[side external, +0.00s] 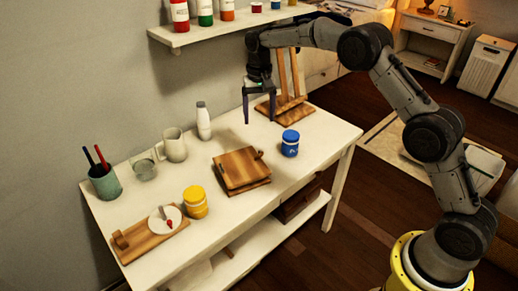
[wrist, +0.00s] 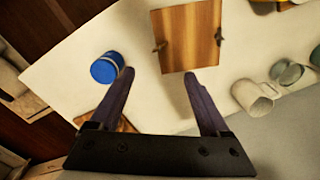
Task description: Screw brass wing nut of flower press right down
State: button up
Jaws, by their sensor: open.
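The flower press (side external: 241,168) is a pair of stacked square wooden boards lying flat near the middle of the white table. It also shows in the wrist view (wrist: 188,36), with a small wing nut (wrist: 160,45) at its left edge and another wing nut (wrist: 219,37) at its right edge. Their colour and how far down they sit are too small to tell. My gripper (side external: 259,121) is open and empty, pointing down above the table, toward the back from the press and clear of it. Its two fingers also show in the wrist view (wrist: 157,73).
A blue jar (side external: 290,143) stands right of the press; a yellow jar (side external: 195,202) stands left. A white bottle (side external: 203,121), a mug (side external: 174,145) and a glass (side external: 144,168) stand along the wall. A wooden easel (side external: 287,108) is behind my gripper. A shelf (side external: 225,31) hangs above.

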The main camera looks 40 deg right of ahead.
notch_tip(320, 180, down, 14)
jog(key=n, duration=0.7)
jog(key=shift+f, duration=0.1)
jog(key=shift+c, duration=0.3)
grip_shut()
jog(key=m, duration=0.5)
jog(key=shift+w, duration=0.1)
dwell(0.5)
jog(key=shift+o, duration=0.3)
grip_release()
notch_tip(320, 180, up, 14)
